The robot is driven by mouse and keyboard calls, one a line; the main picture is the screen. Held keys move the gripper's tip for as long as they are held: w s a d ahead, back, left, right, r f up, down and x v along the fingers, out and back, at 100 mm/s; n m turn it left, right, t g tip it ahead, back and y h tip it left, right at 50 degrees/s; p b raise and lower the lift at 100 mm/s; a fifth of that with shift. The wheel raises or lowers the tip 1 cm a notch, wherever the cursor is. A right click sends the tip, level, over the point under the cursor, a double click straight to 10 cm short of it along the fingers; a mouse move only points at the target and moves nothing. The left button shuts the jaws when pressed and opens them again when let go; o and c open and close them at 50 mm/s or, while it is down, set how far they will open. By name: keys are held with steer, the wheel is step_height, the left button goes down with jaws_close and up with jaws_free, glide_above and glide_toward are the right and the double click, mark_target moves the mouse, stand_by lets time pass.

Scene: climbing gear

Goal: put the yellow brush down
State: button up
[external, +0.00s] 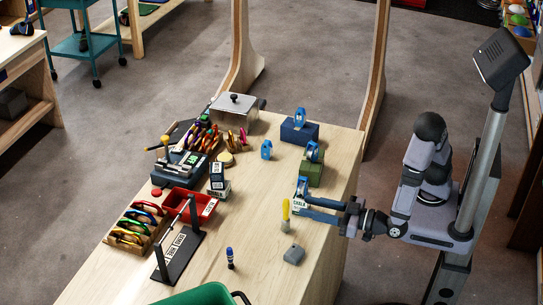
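The yellow brush (286,210) stands upright near the right side of the wooden table (250,262), its yellow handle up and its pale grey end down at the tabletop. The brush shows left of the fingertips, with a small gap in the picture.
A grey block (293,254) and a small blue bottle (230,258) stand nearby. A green block (309,173) and a dark blue block (299,131) carry blue devices. A black stand (178,255), red bin (189,204) and green tub (203,294) lie left. The table between is bare.

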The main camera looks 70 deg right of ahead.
steer(key=shift+s, duration=1.9)
